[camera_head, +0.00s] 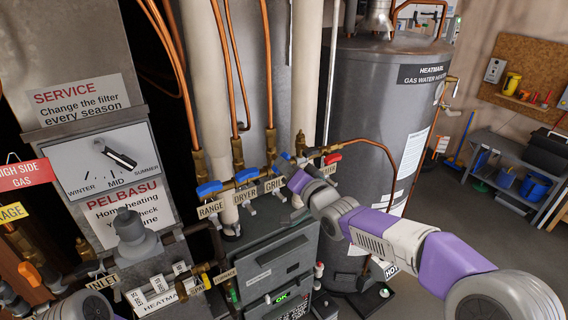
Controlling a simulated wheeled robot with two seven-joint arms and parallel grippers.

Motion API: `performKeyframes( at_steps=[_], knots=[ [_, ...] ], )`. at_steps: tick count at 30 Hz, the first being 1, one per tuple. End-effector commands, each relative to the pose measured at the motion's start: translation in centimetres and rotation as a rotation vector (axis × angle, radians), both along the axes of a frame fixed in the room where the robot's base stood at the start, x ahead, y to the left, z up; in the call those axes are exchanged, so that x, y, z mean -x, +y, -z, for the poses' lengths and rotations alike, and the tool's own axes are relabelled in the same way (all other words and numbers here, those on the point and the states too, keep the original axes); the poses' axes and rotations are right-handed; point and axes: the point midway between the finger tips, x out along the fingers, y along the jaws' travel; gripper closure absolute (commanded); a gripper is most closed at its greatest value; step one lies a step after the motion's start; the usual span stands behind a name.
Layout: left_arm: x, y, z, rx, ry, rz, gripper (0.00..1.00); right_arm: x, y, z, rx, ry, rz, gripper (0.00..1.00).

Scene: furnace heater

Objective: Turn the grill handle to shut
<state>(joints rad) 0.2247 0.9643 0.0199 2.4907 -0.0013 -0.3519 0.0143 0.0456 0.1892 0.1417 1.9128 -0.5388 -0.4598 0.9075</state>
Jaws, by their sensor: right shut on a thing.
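The GRILL label (273,185) hangs under a brass pipe row in the middle of the camera_head view. The grill handle (285,157) shows only as a small blue piece above that label, mostly hidden by my right gripper. My right gripper (289,168) reaches in from the right and is shut on the grill handle. The handle's exact angle is hard to tell. A part of my left arm shows at the bottom left edge, but its gripper is out of view.
Blue range handle (208,188) and dryer handle (246,174) sit left on the same pipe. A red handle (332,158) is close on the right. Copper pipes rise above. A grey water heater (380,100) stands behind right, and a furnace panel (105,160) stands left.

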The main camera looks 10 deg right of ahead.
Motion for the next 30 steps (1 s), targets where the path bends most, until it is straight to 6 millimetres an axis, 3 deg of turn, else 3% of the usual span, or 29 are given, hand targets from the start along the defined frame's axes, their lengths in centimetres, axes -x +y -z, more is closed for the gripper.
performKeyframes(
  at_steps=[9, 21, 30],
  knots=[
    [0.0, 0.0, -0.2, 0.0, 0.0, 0.0, 0.57, 0.0, 0.0, 0.0, -0.024, 0.01, 0.0, 1.0],
    [0.0, 0.0, -2.0, 0.0, 0.0, 0.0, 0.57, 0.0, 0.0, 0.0, -0.365, 0.133, 0.001, 1.0],
    [0.0, 0.0, -2.0, 0.0, 0.0, 0.0, 0.57, 0.0, 0.0, 0.1, -0.378, 0.137, 0.0, 1.0]
  ],
)
